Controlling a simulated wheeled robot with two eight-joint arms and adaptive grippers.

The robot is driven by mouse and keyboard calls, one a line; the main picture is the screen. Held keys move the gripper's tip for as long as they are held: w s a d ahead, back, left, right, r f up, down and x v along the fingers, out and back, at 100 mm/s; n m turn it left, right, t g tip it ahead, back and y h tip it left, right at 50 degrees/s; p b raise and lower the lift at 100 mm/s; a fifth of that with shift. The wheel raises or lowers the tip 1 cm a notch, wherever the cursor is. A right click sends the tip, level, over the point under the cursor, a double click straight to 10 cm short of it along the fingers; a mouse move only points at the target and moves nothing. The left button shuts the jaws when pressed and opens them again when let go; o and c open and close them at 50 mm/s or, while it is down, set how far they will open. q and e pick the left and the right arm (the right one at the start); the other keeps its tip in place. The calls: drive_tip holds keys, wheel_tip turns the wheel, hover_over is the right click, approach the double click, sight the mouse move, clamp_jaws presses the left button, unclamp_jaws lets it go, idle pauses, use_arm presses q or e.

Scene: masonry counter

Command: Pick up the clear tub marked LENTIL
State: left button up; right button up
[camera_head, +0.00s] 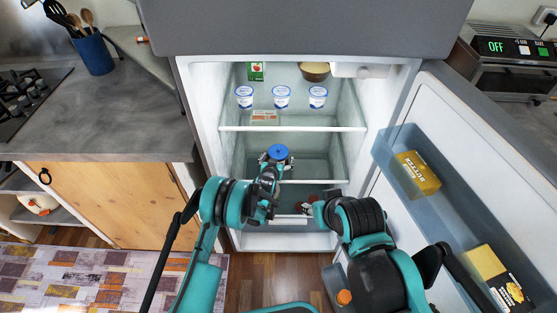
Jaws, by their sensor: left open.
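A round blue lid (278,152) shows inside the open fridge, on the middle level. It may top the clear tub, but the body below it is mostly hidden by my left gripper, and I cannot read any LENTIL mark. My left gripper (275,163) is open right at the lid, with its fingers on either side of it. I cannot tell whether they touch. My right gripper (308,207) is low at the fridge front, near a small dark red item, and its fingers are too small to judge.
The fridge's upper shelf (290,129) holds several white-and-blue yogurt cups (281,97), a green box (256,71) and a bowl (314,72). The open door (470,190) on the right holds a yellow butter box (417,173). A grey counter (90,120) stands left.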

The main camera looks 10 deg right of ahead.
use_arm(q)
drive_tip(key=shift+w+d+f, duration=0.25)
drive_tip(key=shift+w, duration=0.4)
drive_tip(key=c, duration=1.5)
drive_tip(key=shift+r, duration=0.1)
drive_tip(key=shift+c, duration=0.2)
